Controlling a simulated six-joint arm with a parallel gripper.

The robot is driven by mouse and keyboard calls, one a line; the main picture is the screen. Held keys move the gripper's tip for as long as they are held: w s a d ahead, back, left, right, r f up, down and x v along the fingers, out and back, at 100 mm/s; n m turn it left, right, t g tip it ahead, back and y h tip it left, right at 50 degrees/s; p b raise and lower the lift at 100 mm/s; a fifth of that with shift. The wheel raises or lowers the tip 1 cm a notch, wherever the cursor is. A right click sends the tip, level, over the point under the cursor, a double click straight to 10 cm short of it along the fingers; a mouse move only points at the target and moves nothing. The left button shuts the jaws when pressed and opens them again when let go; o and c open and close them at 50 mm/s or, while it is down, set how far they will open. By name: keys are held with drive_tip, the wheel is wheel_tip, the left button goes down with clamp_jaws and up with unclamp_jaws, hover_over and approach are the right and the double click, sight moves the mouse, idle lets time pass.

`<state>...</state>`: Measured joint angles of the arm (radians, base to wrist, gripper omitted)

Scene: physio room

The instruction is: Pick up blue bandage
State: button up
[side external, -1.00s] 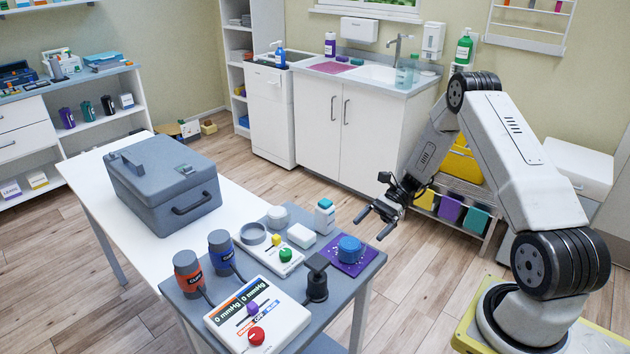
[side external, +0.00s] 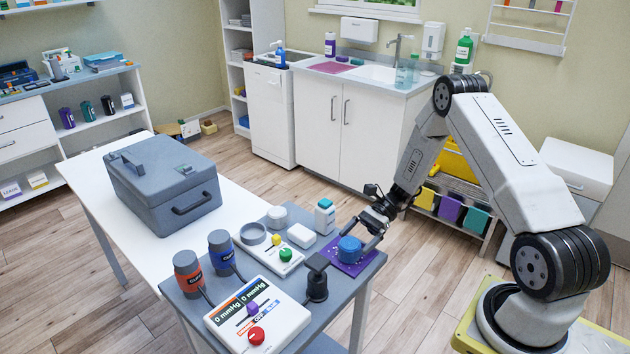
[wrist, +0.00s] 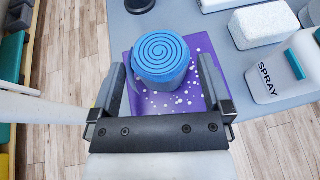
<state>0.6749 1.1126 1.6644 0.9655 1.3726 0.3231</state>
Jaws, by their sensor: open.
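The blue bandage (side external: 349,249) is a rolled cylinder standing upright on a purple mat (side external: 345,268) with white dots, at the right end of the grey table. In the wrist view the bandage (wrist: 160,58) shows its spiral top, and the purple mat (wrist: 180,106) lies under it. My gripper (side external: 361,236) is open and low over the mat, beside the bandage. In the wrist view my gripper (wrist: 165,84) has one finger on each side of the near part of the bandage. I cannot tell whether either finger touches it.
A spray bottle (side external: 325,217) and a white block (side external: 301,235) stand close to the mat. A black stand (side external: 317,280) is just left of it. A control panel (side external: 258,312), an orange cuff (side external: 188,273) and a large grey case (side external: 163,182) are further left.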

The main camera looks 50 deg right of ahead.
sight(349, 250)
drive_tip(key=shift+x, duration=1.5)
drive_tip(key=c, duration=1.2)
